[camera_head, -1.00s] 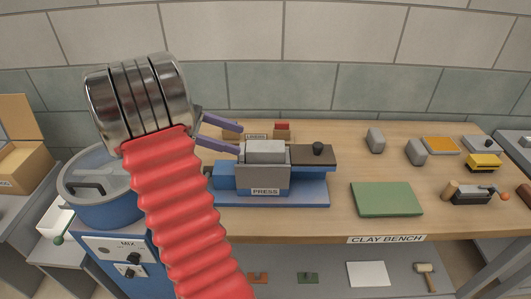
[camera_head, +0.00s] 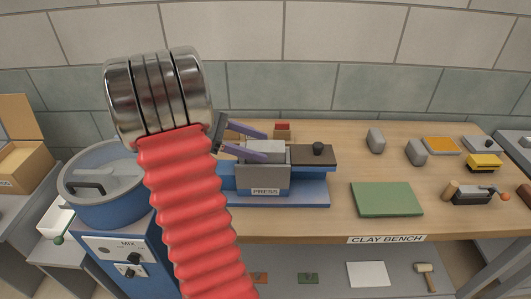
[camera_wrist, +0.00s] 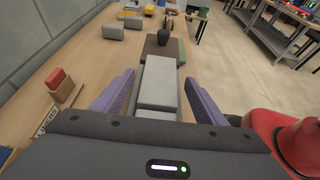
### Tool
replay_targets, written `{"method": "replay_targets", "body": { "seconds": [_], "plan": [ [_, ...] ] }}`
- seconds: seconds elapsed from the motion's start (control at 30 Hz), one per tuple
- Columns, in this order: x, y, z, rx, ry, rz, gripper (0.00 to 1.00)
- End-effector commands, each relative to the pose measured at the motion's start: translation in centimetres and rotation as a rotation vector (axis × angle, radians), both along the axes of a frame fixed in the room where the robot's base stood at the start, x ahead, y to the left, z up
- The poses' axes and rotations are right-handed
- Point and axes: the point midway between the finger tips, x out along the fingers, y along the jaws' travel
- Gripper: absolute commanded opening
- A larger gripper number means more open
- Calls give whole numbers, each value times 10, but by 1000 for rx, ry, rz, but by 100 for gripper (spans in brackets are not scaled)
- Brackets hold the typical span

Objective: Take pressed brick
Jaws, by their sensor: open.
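The press (camera_head: 264,181) is a grey box on a blue base, on the clay bench (camera_head: 345,222). A light grey pressed brick (camera_head: 265,147) sticks up out of its top. In the wrist view the brick (camera_wrist: 158,85) lies between my two purple fingers, lengthwise away from the camera. My gripper (camera_head: 267,146) is open, with one finger on each side of the brick; it also shows in the wrist view (camera_wrist: 160,78). I cannot tell whether the fingers are low enough to touch the brick. The dark press lid with a black knob (camera_head: 318,149) sits right of the brick.
A green mat (camera_head: 387,199) lies right of the press. Two grey blocks (camera_head: 376,140) (camera_head: 416,152) stand behind it. A blue mixer (camera_head: 105,205) is at left. A red block (camera_wrist: 55,78) on wood stands beside my gripper. A hand tool (camera_head: 470,193) lies at far right.

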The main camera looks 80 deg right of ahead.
Motion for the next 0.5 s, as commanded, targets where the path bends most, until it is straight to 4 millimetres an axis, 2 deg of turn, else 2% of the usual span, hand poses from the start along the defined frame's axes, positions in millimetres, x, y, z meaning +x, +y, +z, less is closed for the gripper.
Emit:
{"method": "replay_targets", "body": {
  "seconds": [0.2,0.5],
  "plan": [
    [-24,-6,-10,-1,0,-1,66],
    [-27,-7,-11,-1,0,1,66]
  ]
}}
